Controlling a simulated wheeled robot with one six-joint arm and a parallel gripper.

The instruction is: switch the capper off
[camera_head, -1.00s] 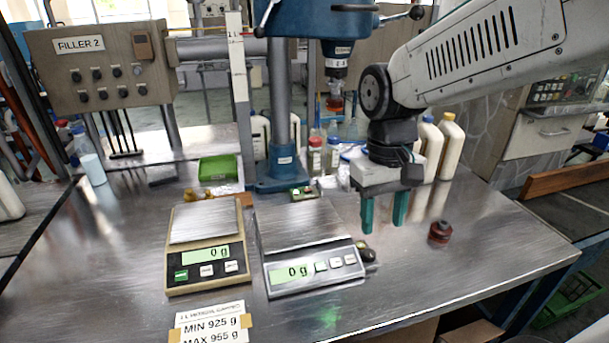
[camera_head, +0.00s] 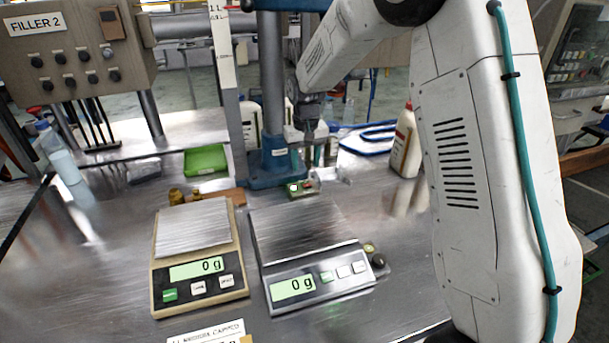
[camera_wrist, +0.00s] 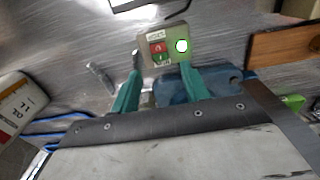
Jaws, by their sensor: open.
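The capper's blue stand (camera_head: 274,158) rises from its base at the back middle of the bench. Its small switch box (camera_head: 301,188) sits at the front of that base.
Two scales (camera_head: 191,231) (camera_head: 299,238) reading 0 g stand in front of the capper. A green tray (camera_head: 206,160) lies left of it. The bench front is partly hidden by my arm.

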